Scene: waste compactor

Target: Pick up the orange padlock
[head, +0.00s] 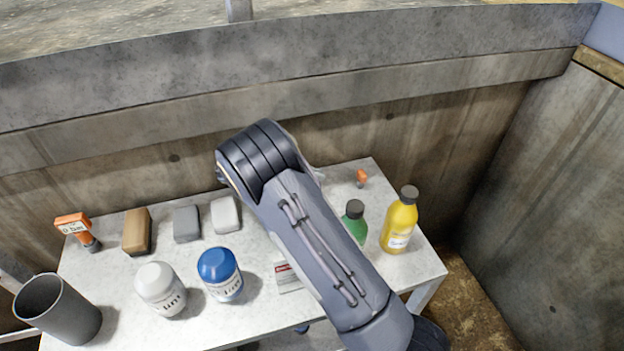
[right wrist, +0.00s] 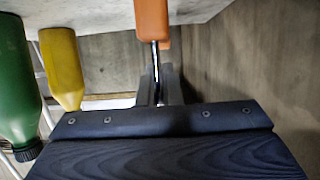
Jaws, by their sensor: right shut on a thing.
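The orange padlock (right wrist: 152,20) is at the top of the right wrist view, its thin metal shackle running down between my fingers. My right gripper (right wrist: 157,82) is shut on this shackle. In the head view a small orange piece of the padlock (head: 361,178) shows near the table's back right, just right of my arm. My right arm hides the gripper's fingers there. I cannot tell whether the padlock touches the table. My left gripper is out of view.
A green bottle (head: 354,221) and a yellow bottle (head: 399,222) stand close by on the table (head: 120,325). A blue-lidded jar (head: 220,274), a white jar (head: 160,289), blocks, an orange tool (head: 74,224) and a grey cup (head: 60,310) stand left. Concrete walls rise behind and right.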

